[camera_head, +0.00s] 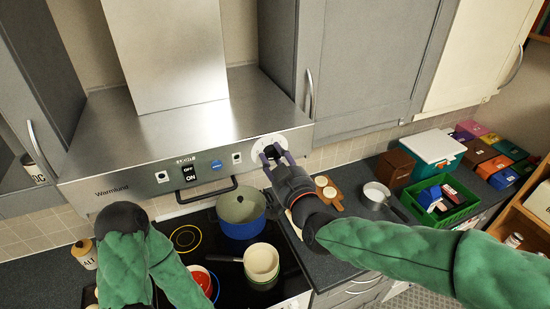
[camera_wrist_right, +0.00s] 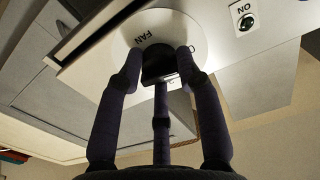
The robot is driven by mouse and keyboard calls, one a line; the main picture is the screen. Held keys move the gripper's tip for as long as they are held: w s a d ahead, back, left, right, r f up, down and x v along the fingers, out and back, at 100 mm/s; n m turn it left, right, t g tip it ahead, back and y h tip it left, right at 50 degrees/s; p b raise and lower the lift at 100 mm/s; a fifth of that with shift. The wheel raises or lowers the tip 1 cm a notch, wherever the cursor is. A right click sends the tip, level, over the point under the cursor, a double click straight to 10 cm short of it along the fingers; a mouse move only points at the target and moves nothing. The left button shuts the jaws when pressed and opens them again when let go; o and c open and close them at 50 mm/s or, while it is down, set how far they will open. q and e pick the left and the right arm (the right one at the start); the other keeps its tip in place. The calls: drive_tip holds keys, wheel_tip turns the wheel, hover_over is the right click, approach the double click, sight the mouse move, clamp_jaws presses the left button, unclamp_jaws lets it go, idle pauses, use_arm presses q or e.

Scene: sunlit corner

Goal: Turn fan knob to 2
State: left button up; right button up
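The fan knob is a dark knob (camera_head: 270,151) on a round white dial at the right part of the steel hood's front. In the right wrist view the dark knob (camera_wrist_right: 158,66) sits on the white dial (camera_wrist_right: 148,27), which reads FAN; its number marks are hard to read. My right gripper (camera_head: 271,156) is at the knob with its fingers spread. In the wrist view its fingertips (camera_wrist_right: 160,62) flank the knob, with a third finger below; whether they touch it is unclear. My left arm shows at lower left; its gripper is not in view.
The hood (camera_head: 190,130) carries an OFF/ON switch (camera_head: 189,173) and small buttons. Below, a blue pot (camera_head: 241,226) and a cream pan (camera_head: 261,262) stand on the stove. A saucepan (camera_head: 375,194) and a green crate (camera_head: 440,212) are on the right counter.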

drive_tip(key=m+b, duration=1.6)
drive_tip(key=m, duration=0.1)
drive_tip(key=shift+f+m, duration=0.1)
drive_tip(key=shift+m, duration=0.2)
idle(0.5)
drive_tip(key=o, duration=1.1)
drive_tip(key=shift+o, duration=0.2)
